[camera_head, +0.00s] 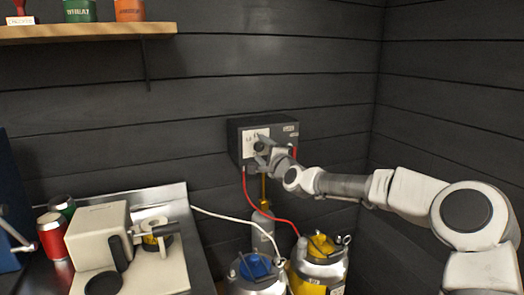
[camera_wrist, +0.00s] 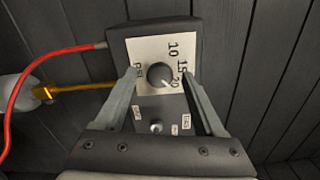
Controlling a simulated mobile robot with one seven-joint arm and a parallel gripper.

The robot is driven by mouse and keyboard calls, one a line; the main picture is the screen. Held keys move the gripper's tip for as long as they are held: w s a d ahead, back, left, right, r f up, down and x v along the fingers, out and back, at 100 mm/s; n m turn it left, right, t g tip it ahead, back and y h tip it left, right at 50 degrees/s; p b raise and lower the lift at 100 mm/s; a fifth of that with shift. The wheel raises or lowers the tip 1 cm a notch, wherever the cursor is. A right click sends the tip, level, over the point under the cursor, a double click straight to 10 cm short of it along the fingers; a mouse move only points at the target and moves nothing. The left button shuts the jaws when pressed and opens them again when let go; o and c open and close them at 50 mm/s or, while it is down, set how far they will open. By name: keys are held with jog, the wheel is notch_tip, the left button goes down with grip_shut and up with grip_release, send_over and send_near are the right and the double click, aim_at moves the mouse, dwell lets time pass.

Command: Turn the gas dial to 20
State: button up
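The gas dial is a round dark knob (camera_wrist: 160,75) on a white scale plate (camera_wrist: 148,50) on a dark box (camera_head: 240,152). In the wrist view the plate shows 10, 15 and 20 on its right side; a mark on its left is partly hidden by a finger. A light line on the knob seems to point to the lower right, near the 20. My gripper (camera_wrist: 159,73) is open, its fingers on either side of the knob with gaps visible on both sides. In the camera_head view my gripper (camera_head: 264,150) is at the box front and hides much of the knob.
Below the dial on the box are a small metal knob (camera_wrist: 156,127) and small labels. A red hose (camera_head: 270,214) and a yellow pipe run from the box. Kegs with blue (camera_head: 255,266) and yellow (camera_head: 321,246) tops stand below. A counter with a machine (camera_head: 98,235) is at left.

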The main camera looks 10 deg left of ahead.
jog(key=p+v, duration=0.1)
jog(key=v, duration=1.6)
jog(key=shift+s+d, duration=0.15)
